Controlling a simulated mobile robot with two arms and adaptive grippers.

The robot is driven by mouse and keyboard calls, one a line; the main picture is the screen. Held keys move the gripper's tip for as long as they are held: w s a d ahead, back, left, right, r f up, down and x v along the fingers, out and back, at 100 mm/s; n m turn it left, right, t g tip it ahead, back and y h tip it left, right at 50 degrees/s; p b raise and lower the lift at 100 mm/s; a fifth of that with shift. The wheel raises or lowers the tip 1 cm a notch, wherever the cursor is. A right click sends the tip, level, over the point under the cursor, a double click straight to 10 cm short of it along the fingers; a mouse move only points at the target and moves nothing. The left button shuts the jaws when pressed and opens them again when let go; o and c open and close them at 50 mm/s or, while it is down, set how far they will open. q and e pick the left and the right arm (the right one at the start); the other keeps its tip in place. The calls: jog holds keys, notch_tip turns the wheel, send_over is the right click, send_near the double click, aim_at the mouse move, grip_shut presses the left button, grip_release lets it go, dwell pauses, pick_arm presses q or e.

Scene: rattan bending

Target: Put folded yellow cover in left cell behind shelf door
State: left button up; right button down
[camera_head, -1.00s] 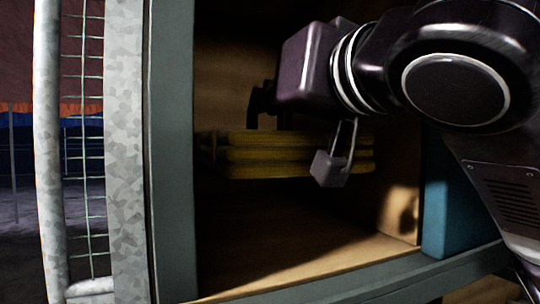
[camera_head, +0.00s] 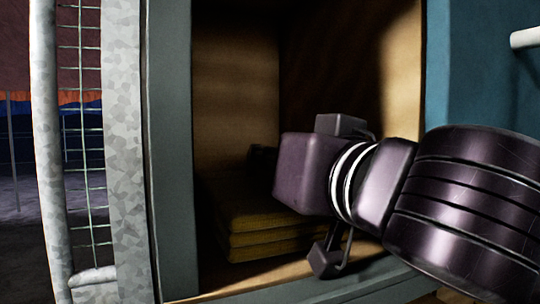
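The folded yellow cover (camera_head: 262,238) shows as a stack of several layers low in the left cell, at or just above its wooden floor. My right gripper (camera_head: 262,160) reaches in from the right, with its dark palm just right of the cover. A dark finger part sits at the cover's upper back edge, and another finger link hangs at the palm's lower side. The palm hides the cover's right end, and the lower fingertip is hidden. The grip looks kept on the cover. My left gripper is not in view.
The cell's wooden back wall (camera_head: 235,100) is bare above the cover. A grey-green shelf post (camera_head: 172,150) bounds the opening on the left. A blue-green panel with a white handle (camera_head: 525,38) is at right. A metal mesh frame (camera_head: 88,150) stands at far left.

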jog(key=c, duration=1.9)
grip_release()
jog(key=shift+c, duration=0.2)
jog(key=shift+r, duration=0.1)
jog(key=shift+s+d, duration=0.1)
jog(key=shift+s, duration=0.2)
jog(key=b+v, duration=0.4)
jog(key=v, duration=0.6)
jog(key=shift+s+d+b, duration=0.3)
jog(key=shift+s+b, duration=0.05)
jog(key=shift+s, duration=0.3)
